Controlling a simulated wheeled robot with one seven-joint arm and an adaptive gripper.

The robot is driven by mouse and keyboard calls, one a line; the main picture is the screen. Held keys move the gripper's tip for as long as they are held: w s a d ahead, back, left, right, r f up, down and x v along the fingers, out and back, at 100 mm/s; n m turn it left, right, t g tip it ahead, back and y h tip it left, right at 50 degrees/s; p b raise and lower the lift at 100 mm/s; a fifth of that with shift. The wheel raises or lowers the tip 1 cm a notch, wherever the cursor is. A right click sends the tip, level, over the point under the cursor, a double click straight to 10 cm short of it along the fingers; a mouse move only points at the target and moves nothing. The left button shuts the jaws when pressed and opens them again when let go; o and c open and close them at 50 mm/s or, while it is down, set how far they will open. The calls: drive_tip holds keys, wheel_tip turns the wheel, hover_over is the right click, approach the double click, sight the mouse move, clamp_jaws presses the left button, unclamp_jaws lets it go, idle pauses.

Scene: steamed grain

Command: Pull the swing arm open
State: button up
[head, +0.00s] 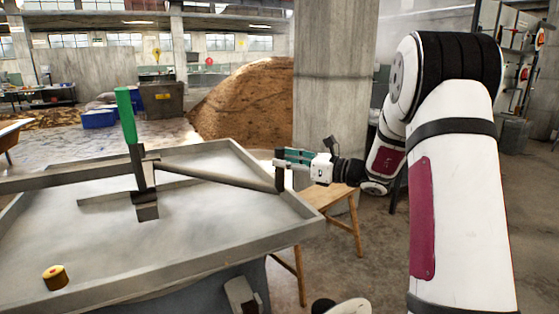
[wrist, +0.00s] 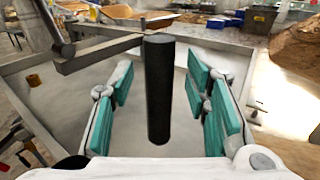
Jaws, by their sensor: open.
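The swing arm (head: 215,176) is a long grey bar reaching right from an upright post on a grey tray-like table. A dark upright handle (head: 279,180) stands at its right end, near the table's right rim. In the wrist view the handle is a black cylinder (wrist: 160,95), with the bar (wrist: 100,53) running left from its top to the post. My gripper (head: 284,158) is at the handle, coming from the right. Its teal-padded fingers are open, one on each side of the handle, with visible gaps in the wrist view.
The post has a green upper grip (head: 126,115). A small yellow-brown cylinder (head: 55,277) lies on the table's front left. The raised table rim (head: 270,180) runs below my gripper. A wooden stool (head: 330,197) stands right of the table, before a concrete pillar (head: 335,85).

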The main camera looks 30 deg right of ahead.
drive_tip(key=shift+x, duration=1.2)
clamp_jaws()
